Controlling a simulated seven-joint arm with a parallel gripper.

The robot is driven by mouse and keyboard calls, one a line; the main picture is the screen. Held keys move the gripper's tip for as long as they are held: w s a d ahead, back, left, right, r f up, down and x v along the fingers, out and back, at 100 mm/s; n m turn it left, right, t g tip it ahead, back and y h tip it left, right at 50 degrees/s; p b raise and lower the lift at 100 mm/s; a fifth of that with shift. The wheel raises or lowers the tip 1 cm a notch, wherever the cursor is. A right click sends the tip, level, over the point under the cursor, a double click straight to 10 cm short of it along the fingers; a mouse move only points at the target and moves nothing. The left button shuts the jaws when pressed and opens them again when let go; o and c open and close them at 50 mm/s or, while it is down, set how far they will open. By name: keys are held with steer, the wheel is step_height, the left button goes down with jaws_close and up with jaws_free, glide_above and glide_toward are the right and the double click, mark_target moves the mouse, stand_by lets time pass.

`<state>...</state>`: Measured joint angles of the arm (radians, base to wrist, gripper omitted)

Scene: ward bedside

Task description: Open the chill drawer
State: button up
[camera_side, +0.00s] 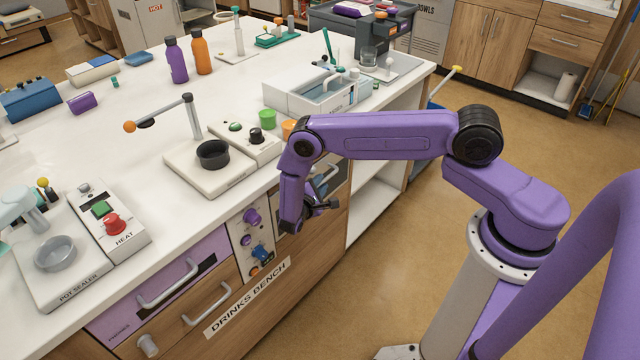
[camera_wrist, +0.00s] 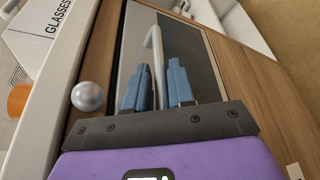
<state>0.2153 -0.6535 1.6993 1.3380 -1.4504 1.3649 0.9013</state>
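The bench front holds a purple drawer (camera_side: 108,322) with a pale handle (camera_side: 168,283), and a wooden drawer (camera_side: 165,335) below it with another handle (camera_side: 207,304). Further right is a grey front, partly hidden by my arm in the side view; it also shows in the wrist view (camera_wrist: 192,52) with a pale bar handle (camera_wrist: 153,48). I cannot read which front is marked chill. My gripper (camera_side: 328,204) is at the grey front. In the wrist view its blue fingers (camera_wrist: 160,85) are apart, with the bar handle running between them; contact cannot be told.
The white benchtop (camera_side: 90,130) carries a pot sealer (camera_side: 85,280), a heat box (camera_side: 112,220), a black cup (camera_side: 213,154) and a white tray (camera_side: 318,95) near its edge. A silver ball-shaped knob (camera_wrist: 88,96) sits beside my gripper. The floor (camera_side: 400,230) in front is clear.

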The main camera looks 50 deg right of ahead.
steer(key=shift+w+d+f, duration=0.1)
steer(key=shift+w+d, duration=0.05)
steer(key=shift+d, duration=0.2)
steer(key=shift+c, duration=0.3)
jaws_close()
steer(key=s, duration=2.1)
steer(key=shift+o, duration=0.3)
jaws_free()
